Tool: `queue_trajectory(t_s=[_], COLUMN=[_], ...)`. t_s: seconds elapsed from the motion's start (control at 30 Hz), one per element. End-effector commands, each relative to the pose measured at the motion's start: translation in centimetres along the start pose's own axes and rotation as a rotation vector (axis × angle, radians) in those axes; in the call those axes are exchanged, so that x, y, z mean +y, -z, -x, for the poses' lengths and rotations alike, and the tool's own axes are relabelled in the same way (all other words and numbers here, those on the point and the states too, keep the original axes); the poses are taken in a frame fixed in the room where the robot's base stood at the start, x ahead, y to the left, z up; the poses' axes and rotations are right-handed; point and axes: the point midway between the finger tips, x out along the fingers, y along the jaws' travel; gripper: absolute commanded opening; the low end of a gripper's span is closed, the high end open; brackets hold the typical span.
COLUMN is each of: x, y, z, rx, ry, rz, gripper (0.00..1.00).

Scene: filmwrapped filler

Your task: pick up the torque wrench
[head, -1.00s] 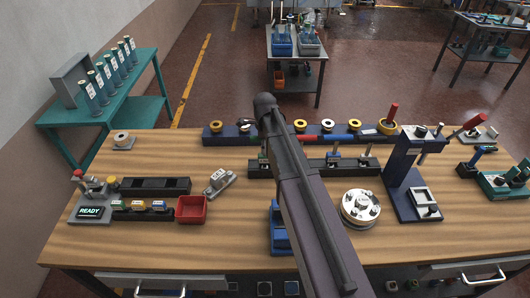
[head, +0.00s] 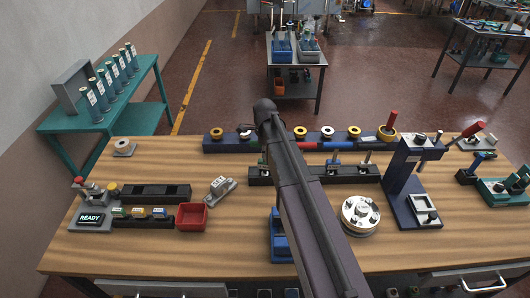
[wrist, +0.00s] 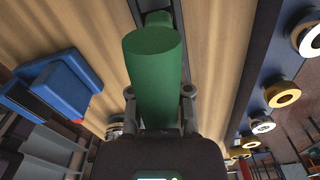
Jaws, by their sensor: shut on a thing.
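In the wrist view my gripper (wrist: 159,92) is shut on a thick green cylindrical handle (wrist: 153,58), which I take to be the torque wrench's. One finger lies on each side of it. A darker green part shows beyond its far end, and the rest of the tool is hidden.
The wooden bench (head: 140,240) holds a dark rail with rings (head: 230,146), a dark block with upright tools (head: 345,174), a red bin (head: 191,216), a blue holder (head: 279,240), a round flange (head: 360,213) and a blue press stand (head: 398,185). Bare wood shows at the front left.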

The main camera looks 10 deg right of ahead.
Motion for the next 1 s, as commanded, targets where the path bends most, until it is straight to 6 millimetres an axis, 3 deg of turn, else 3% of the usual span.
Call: queue_trajectory(t_s=[0.7,1.0], x=[0.0,0.0], y=[0.1,0.1], z=[7.2,9.0], rx=[0.000,0.000], ry=[0.000,0.000], rz=[-0.001,-0.001], gripper=[0.00,0.00])
